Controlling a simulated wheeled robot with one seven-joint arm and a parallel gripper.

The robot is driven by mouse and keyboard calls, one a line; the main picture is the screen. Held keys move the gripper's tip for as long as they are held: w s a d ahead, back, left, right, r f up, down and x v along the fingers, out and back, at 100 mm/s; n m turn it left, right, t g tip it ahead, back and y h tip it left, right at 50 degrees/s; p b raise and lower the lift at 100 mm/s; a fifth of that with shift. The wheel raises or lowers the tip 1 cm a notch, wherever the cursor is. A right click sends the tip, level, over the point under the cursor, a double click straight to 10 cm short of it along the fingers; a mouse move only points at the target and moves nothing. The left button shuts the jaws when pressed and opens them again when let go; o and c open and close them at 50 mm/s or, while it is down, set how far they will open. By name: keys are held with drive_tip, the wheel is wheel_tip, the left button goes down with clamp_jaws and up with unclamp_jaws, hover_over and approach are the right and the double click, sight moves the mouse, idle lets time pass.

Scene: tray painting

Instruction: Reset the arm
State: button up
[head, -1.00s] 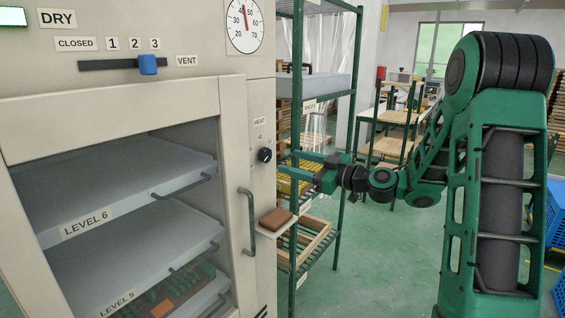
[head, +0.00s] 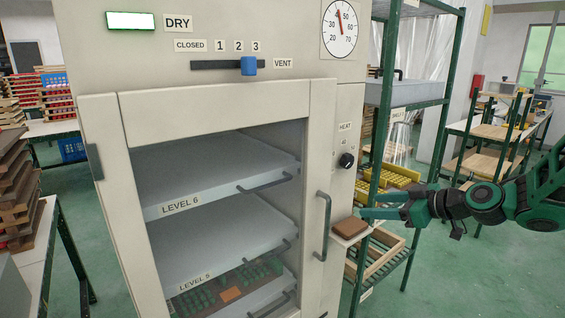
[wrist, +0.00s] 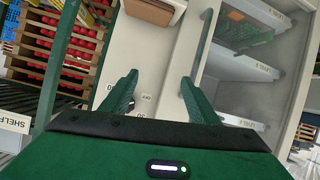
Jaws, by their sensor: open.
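My gripper (head: 370,204) is at the right of the cream drying cabinet (head: 100,60), beside a small shelf with a brown block (head: 350,228). Its two green fingers are apart with nothing between them. In the wrist view the gripper (wrist: 160,78) shows both fingers spread in front of the cabinet front. The brown block (wrist: 150,10) is at the top of that view, beyond the fingertips. Part of my arm runs out of the head view at the right edge.
The cabinet's windowed door has a grey handle (head: 323,225), and grey trays (head: 215,185) show behind it. A heat knob (head: 346,160) and a blue vent slider (head: 248,66) are on the cabinet. A green rack (head: 445,100) stands close behind my gripper. Green floor lies at right.

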drive_tip(key=s+d+f+m+g+h, duration=0.2)
drive_tip(key=s+d+m+g, duration=0.1)
drive_tip(key=s, duration=0.9)
drive_tip(key=s+d+f+m+g+h, duration=0.2)
drive_tip(key=s+d+m, duration=0.4)
drive_tip(key=s, duration=0.6)
drive_tip(key=s+d+f+m+g+h, duration=0.2)
drive_tip(key=s+d+m+g+h, duration=0.2)
drive_tip(key=s+m, duration=0.3)
drive_tip(key=s+g, duration=0.1)
drive_tip(key=s, duration=0.4)
drive_tip(key=shift+s+d, duration=0.2)
drive_tip(key=shift+s, duration=0.2)
drive_tip(key=shift+w+f, duration=0.2)
drive_tip(key=shift+w, duration=0.45)
